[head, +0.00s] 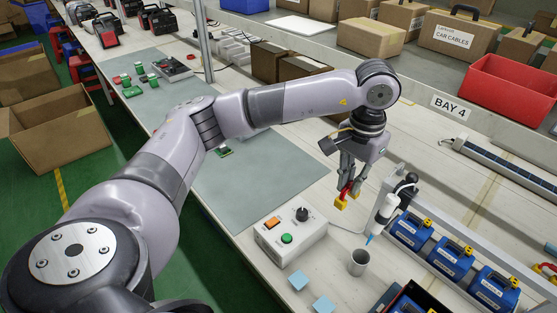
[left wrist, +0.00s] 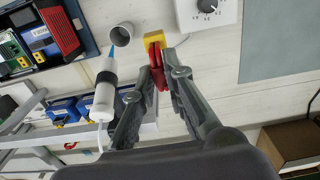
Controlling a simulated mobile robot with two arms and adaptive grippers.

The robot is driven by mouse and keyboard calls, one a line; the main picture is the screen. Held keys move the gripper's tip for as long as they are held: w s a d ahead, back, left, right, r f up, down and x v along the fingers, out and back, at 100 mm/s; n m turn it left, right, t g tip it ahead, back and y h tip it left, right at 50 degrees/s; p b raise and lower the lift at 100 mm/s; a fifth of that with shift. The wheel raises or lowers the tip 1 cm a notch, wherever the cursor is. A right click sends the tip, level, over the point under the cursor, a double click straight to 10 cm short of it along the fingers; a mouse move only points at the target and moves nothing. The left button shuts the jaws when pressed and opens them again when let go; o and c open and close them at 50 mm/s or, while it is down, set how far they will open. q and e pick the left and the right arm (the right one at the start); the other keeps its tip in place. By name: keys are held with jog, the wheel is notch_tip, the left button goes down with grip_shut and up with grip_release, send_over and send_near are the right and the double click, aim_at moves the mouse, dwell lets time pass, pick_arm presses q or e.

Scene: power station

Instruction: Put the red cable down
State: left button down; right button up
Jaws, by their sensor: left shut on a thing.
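My left gripper (head: 347,182) points down over the pale bench, right of centre in the head view. It is shut on the red cable (head: 346,190), of which a short red part and a yellow connector end (head: 341,203) show below the fingers. In the left wrist view the red part (left wrist: 157,65) sits between the fingertips (left wrist: 164,72), with the yellow end (left wrist: 152,39) beyond them. The cable appears to hang just above the bench; whether it touches is unclear. My right gripper is not in view.
A white control box (head: 291,236) with knob and buttons stands left of the gripper. A grey cup (head: 358,263), a white dispenser with blue tip (head: 385,213) and blue units (head: 411,231) stand nearby. A grey-green mat (head: 262,180) lies left; bare bench surrounds the gripper.

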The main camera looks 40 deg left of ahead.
pick_arm(q)
jog(key=shift+w+d, duration=0.15)
jog(key=shift+w, duration=0.45)
jog(key=shift+f, duration=0.1)
jog(key=f+p, duration=0.2)
jog(key=f, duration=0.7)
jog(key=f+p, duration=0.1)
jog(key=f, duration=0.9)
jog(key=shift+s+a+p, duration=0.1)
jog(key=shift+a+p, duration=0.1)
jog(key=shift+p, duration=0.15)
jog(key=shift+f, duration=0.35)
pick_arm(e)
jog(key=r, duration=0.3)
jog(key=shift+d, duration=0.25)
